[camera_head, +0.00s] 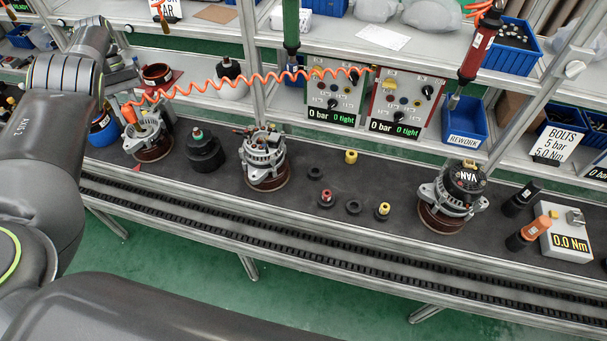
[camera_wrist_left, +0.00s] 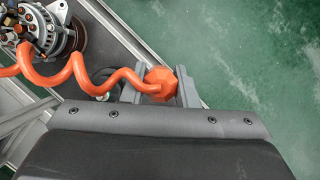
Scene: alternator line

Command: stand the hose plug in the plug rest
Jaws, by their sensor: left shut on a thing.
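My left gripper (camera_head: 125,103) is at the left of the head view, above the bench and close to the leftmost alternator (camera_head: 150,138). It is shut on the orange hose plug (camera_head: 129,113), whose coiled orange hose (camera_head: 240,84) runs right toward the test boxes. In the left wrist view the plug (camera_wrist_left: 159,82) sits between the two grey fingers, with the hose leading off left. My right gripper is not in view.
More alternators (camera_head: 264,160) (camera_head: 453,195) stand along the dark mat. A black round container (camera_head: 204,151) stands between the left two. Small parts with red (camera_head: 326,198) and yellow (camera_head: 383,211) tops stand mid-bench. Two pressure boxes (camera_head: 336,95) (camera_head: 403,104) stand behind. A torque display (camera_head: 569,241) is at right.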

